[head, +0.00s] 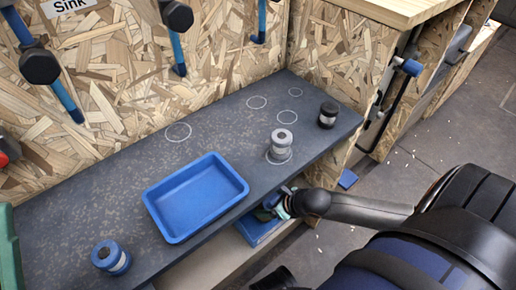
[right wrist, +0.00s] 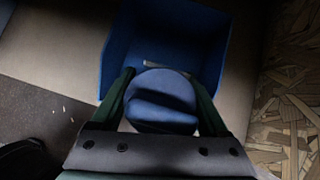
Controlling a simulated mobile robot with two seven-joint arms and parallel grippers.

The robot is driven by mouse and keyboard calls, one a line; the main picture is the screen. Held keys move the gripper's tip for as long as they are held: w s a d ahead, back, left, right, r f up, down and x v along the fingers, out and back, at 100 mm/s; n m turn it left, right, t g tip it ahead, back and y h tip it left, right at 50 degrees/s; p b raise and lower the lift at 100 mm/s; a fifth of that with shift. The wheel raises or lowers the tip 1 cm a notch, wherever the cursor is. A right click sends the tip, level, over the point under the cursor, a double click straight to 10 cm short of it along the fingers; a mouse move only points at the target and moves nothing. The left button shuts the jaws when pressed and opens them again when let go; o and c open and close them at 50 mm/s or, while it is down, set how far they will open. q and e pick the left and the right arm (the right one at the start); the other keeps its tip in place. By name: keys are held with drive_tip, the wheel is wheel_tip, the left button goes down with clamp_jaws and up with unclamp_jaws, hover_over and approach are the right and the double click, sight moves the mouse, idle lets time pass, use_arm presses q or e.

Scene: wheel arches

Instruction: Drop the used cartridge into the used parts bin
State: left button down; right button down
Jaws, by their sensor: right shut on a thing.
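My right gripper (head: 275,203) reaches down past the front edge of the bench, partly hidden by my arm. In the right wrist view its two fingers (right wrist: 165,100) are shut on a round blue-ended cartridge (right wrist: 163,90). The cartridge is over the mouth of an open blue bin (right wrist: 117,45); I cannot tell how high above the bin floor it is. In the head view the blue bin (head: 256,236) shows below the bench edge, partly covered by the gripper. My left gripper is not in view.
The dark bench top (head: 95,190) holds an empty blue tray (head: 165,222), a blue-and-grey cartridge (head: 111,258), a grey cartridge (head: 281,146) and a black one (head: 327,115). Several drawn circles are empty. Blue-handled valves (head: 66,100) hang on the chipboard wall.

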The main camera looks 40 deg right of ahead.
drive_tip(key=shift+w+f, duration=0.2)
drive_tip(key=shift+f, duration=0.3)
drive_tip(key=shift+w+a+f+b, duration=0.1)
drive_tip(key=shift+w+f+b, duration=0.05)
drive_tip(key=shift+w+b, duration=0.2)
drive_tip(key=shift+w+a+g, duration=0.1)
drive_tip(key=shift+w+g, duration=0.2)
drive_tip(key=shift+g, duration=0.1)
drive_tip(key=shift+w+a+r+g+h+b, duration=0.15)
drive_tip(key=shift+w+g+h+b, duration=0.1)
drive_tip(key=shift+w+g, duration=0.3)
drive_tip(key=shift+w+a+r+g+h+b, duration=0.15)
drive_tip(key=shift+w+g+h, duration=0.15)
drive_tip(key=shift+g, duration=0.35)
drive_tip(key=shift+s+f+b, duration=0.15)
drive_tip(key=shift+f+b, duration=0.25)
drive_tip(key=shift+f, duration=0.45)
drive_tip(key=shift+f, duration=0.1)
drive_tip(key=shift+f+b, duration=0.45)
drive_tip(key=shift+f, duration=0.1)
